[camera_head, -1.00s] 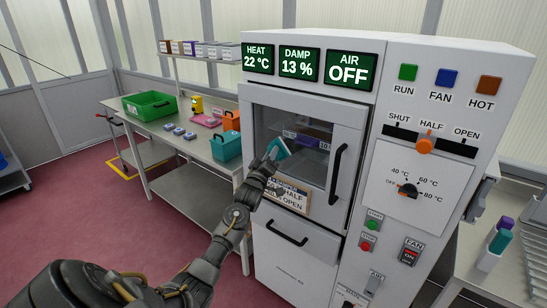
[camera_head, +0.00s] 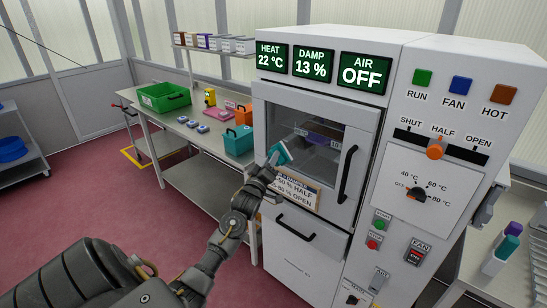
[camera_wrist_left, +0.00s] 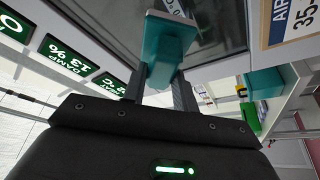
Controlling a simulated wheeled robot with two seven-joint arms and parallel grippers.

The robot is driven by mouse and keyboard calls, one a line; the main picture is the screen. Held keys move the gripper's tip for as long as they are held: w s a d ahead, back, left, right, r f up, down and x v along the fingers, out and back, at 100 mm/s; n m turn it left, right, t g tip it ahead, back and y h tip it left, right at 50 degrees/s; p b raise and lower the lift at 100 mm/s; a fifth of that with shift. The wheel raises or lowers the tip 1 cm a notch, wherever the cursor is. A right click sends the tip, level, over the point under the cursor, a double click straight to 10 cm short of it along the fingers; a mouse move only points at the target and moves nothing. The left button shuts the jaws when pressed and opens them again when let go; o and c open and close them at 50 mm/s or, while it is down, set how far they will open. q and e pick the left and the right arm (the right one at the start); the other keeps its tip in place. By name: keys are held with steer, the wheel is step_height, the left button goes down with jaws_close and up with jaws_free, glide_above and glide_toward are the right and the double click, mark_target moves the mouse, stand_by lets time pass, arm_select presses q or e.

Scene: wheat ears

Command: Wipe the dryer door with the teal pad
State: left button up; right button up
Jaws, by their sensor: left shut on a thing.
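The dryer door (camera_head: 335,188) is shut, a grey frame around a dark window (camera_head: 312,135) with a black vertical handle (camera_head: 347,174) at its right. My left gripper (camera_head: 269,165) is shut on the teal pad (camera_head: 280,152), in front of the window's lower left part. In the left wrist view the teal pad (camera_wrist_left: 166,48) sits between the two fingers (camera_wrist_left: 160,88), with a pale face toward the glass. I cannot tell whether the pad touches the glass. My right gripper is not in view.
A label card (camera_head: 292,190) is on the door below the window. A drawer handle (camera_head: 295,228) juts out lower down. Left of the dryer, a bench (camera_head: 180,142) holds a green crate (camera_head: 164,97) and a teal box (camera_head: 239,141). Switches and knobs fill the right panel.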

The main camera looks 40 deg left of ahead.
mark_target(279, 149)
arm_select(q)
steer(key=shift+s+r+p, duration=0.1)
steer(key=shift+s+p, duration=0.8)
steer(key=shift+s, duration=0.6)
steer(key=shift+w, duration=0.1)
steer(key=shift+w+a+r+b, duration=0.1)
steer(key=shift+w+r+b, duration=0.2)
steer(key=shift+w, duration=0.85)
steer(key=shift+w+d+r+b, duration=0.1)
steer(key=shift+w+r+b, duration=0.15)
steer(key=shift+w, duration=0.95)
steer(key=shift+w+a+r+b, duration=0.1)
steer(key=shift+w+r+b, duration=0.2)
steer(key=shift+w, duration=0.85)
steer(key=shift+w+b, duration=0.6)
steer(key=shift+w, duration=0.35)
